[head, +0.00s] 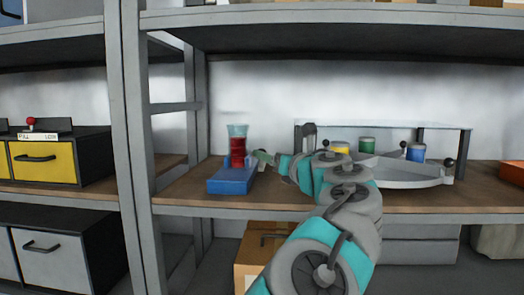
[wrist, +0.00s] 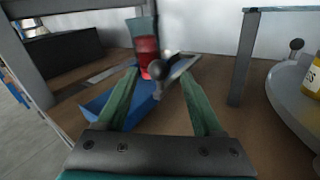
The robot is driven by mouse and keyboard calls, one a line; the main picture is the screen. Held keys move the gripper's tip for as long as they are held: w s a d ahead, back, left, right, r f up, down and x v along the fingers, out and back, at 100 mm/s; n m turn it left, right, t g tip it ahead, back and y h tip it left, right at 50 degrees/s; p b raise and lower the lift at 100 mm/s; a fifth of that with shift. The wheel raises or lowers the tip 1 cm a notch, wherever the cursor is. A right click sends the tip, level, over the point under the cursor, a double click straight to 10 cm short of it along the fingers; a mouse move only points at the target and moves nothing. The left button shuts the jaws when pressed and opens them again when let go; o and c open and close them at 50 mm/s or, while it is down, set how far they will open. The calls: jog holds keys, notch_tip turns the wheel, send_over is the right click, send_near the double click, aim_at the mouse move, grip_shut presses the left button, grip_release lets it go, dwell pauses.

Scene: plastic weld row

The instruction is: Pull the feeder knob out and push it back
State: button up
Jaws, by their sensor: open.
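The feeder has a blue base (head: 232,178) and a clear cup with red contents (head: 238,147), standing on the wooden shelf left of my gripper (head: 263,158). In the wrist view the blue base (wrist: 115,102) and red-filled cup (wrist: 147,50) lie beyond my fingers. No contact between finger and knob is clear. In the head view my gripper hides the knob.
Right of my arm is a grey round tray (head: 405,173) with several coloured jars and a dark-knobbed handle. A raised glass shelf (head: 400,125) stands over it on posts. A metal upright (head: 130,120) is left of the feeder. A black-and-yellow drawer box (head: 42,163) sits farther left.

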jog(key=shift+w+a+f, duration=0.1)
jog(key=shift+a+f, duration=0.1)
jog(key=shift+a, duration=0.05)
jog(key=shift+p+x, duration=0.5)
jog(key=shift+x, duration=3.25)
grip_shut()
